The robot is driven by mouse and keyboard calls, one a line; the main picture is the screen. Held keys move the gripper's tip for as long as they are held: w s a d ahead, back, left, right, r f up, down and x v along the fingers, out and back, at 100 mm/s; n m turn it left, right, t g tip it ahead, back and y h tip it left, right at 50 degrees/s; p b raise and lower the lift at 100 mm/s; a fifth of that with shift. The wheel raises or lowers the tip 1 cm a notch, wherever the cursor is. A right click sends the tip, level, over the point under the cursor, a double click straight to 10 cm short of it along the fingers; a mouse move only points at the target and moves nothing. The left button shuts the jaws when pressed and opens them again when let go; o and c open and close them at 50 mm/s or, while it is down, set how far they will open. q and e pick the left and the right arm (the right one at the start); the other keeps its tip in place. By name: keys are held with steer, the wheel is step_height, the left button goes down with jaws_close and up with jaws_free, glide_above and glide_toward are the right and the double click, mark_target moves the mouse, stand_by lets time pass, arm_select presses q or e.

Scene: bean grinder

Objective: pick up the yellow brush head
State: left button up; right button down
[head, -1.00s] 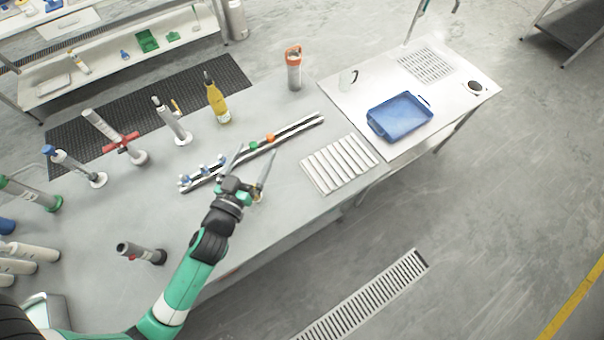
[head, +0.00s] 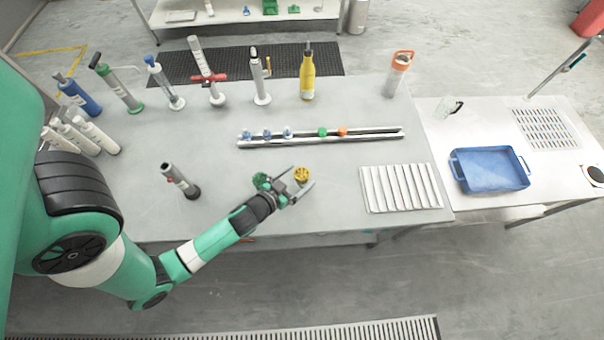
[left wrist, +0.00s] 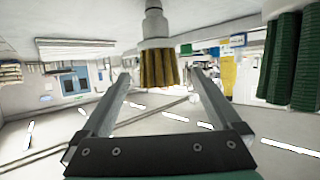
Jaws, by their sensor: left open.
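The yellow brush head (head: 302,174) stands on the grey table in front of the rail. In the left wrist view the yellow brush head (left wrist: 158,68) shows its bristles near the middle, in line with the gap between the fingers. My left gripper (head: 300,179) is open at the yellow brush head, its fingertips on either side with visible gaps in the left wrist view. A green brush head (head: 262,181) sits just left of the gripper; its bristles also show large at the right of the left wrist view (left wrist: 284,60). My right gripper is in neither view.
A rail (head: 372,135) with small coloured pieces lies behind the gripper. A slatted white tray (head: 402,188) is to the right, and a blue tray (head: 489,168) farther right. Bottles and upright tools line the back.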

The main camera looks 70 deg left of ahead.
mark_target(308, 170)
arm_select(q)
steer(key=x, duration=0.5)
steer(key=shift+w+r, duration=0.1)
steer(key=shift+w, duration=0.1)
steer(key=c, duration=1.4)
steer(key=s+r+p, duration=0.1)
steer(key=r+p, duration=0.1)
steer(key=s+d+r+p, duration=0.1)
steer(key=r+p, duration=0.1)
steer(key=r, duration=0.1)
steer(key=s+r+p, duration=0.1)
steer(key=r+p, duration=0.1)
steer(key=r, duration=0.1)
steer(key=shift+s+d+r, duration=0.25)
steer(key=shift+s+d, duration=0.05)
steer(key=shift+s, duration=0.1)
steer(key=shift+c, duration=0.2)
steer(key=a+p+v, duration=0.1)
steer(key=p+v, duration=0.1)
steer(key=v, duration=0.8)
steer(key=shift+s+r, duration=0.45)
steer(key=shift+s, duration=0.2)
